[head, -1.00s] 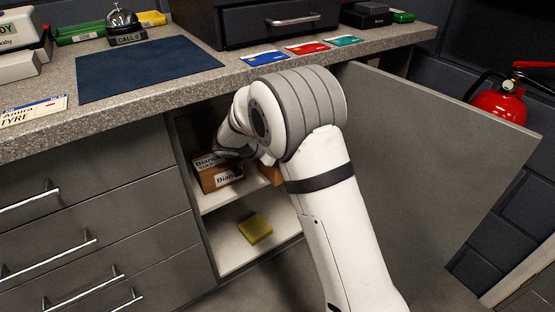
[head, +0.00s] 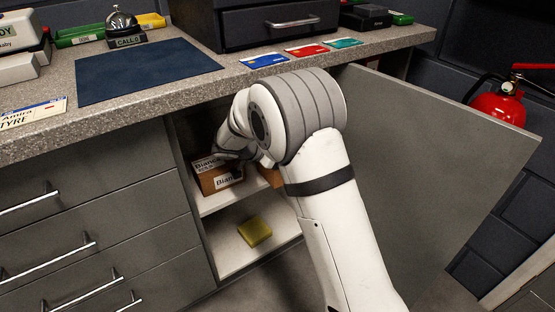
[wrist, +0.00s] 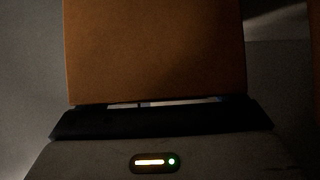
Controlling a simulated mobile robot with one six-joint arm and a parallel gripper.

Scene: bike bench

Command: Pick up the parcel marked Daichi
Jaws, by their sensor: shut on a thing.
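A brown parcel (head: 207,183) with white labels reading "Bian…" sits on the upper shelf of the open cabinet. Part of another brown parcel (head: 271,176) shows to its right, mostly hidden behind my arm. My gripper (head: 231,154) reaches into the cabinet by the top of the labelled parcel; its fingers are largely hidden. In the wrist view, a plain brown parcel face (wrist: 155,50) fills the space just ahead of my gripper, which is shut on it. No name shows on that face, so I cannot tell which parcel it is. The name Daichi is not visible.
A yellow sponge (head: 255,231) lies on the lower shelf. The open cabinet door (head: 430,170) stands to the right of my arm. The countertop (head: 170,100) overhangs the opening. A brown edge (wrist: 315,60) shows at the right of the wrist view.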

